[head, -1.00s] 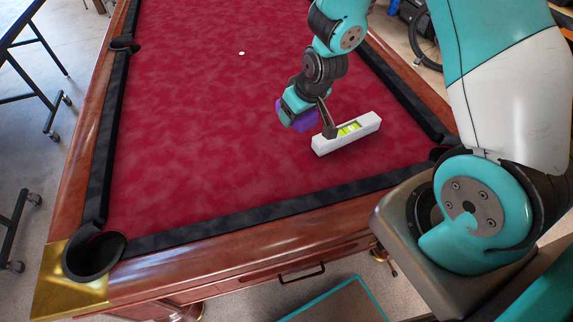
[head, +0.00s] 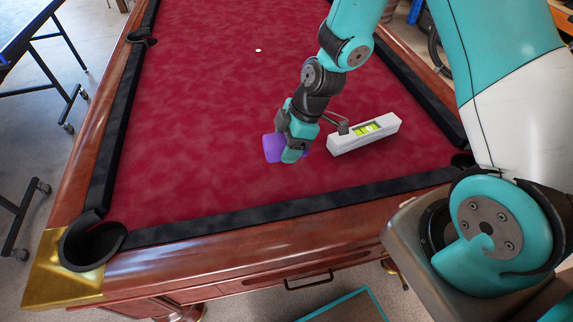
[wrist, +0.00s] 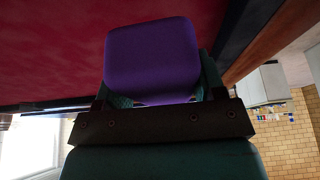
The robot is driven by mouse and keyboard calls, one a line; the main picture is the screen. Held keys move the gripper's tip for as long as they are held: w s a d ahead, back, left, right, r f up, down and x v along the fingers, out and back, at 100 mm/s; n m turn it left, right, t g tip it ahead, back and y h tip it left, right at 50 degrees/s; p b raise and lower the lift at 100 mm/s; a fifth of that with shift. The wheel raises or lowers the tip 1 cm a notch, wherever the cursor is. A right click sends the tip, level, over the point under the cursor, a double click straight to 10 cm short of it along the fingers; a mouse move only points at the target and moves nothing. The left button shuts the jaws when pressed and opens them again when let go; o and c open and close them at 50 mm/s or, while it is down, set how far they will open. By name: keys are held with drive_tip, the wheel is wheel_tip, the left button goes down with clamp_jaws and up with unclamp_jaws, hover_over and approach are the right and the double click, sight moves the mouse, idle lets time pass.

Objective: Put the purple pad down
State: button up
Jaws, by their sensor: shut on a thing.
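The purple pad (head: 272,148) is a small rounded block at my gripper (head: 291,150), over the red cloth of the pool table (head: 200,120). My gripper is shut on the pad. In the wrist view the purple pad (wrist: 152,58) stands out beyond the dark gripper bar, and the fingers show at its sides. A finger partly hides the pad in the head view. Whether the pad touches the cloth I cannot tell.
A white spirit level (head: 364,134) with yellow-green vials lies on the cloth just right of my gripper. A small white dot (head: 258,50) is farther back. The cloth to the left is clear. Dark cushions and a corner pocket (head: 90,243) edge the table.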

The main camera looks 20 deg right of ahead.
sight(282, 174)
wheel_tip(282, 174, down, 9)
drive_tip(key=shift+r+p, duration=0.2)
drive_tip(key=shift+p, duration=0.15)
drive_tip(key=shift+f, duration=0.1)
drive_tip(key=o, duration=0.8)
drive_tip(key=shift+o, duration=0.2)
drive_tip(key=b+v, duration=0.2)
drive_tip(key=v, duration=1)
drive_tip(key=shift+a, duration=0.15)
drive_tip(key=s+a+r+m, duration=0.2)
drive_tip(key=a+r, duration=0.1)
drive_tip(key=r, duration=0.3)
drive_tip(key=s+a+r+m, duration=0.1)
drive_tip(key=s+a+r, duration=0.2)
drive_tip(key=r, duration=0.2)
drive_tip(key=s+a+r+m, duration=0.3)
drive_tip(key=s+r+m, duration=0.2)
drive_tip(key=s+r, duration=0.5)
drive_tip(key=s, duration=0.3)
drive_tip(key=shift+m+g, duration=0.4)
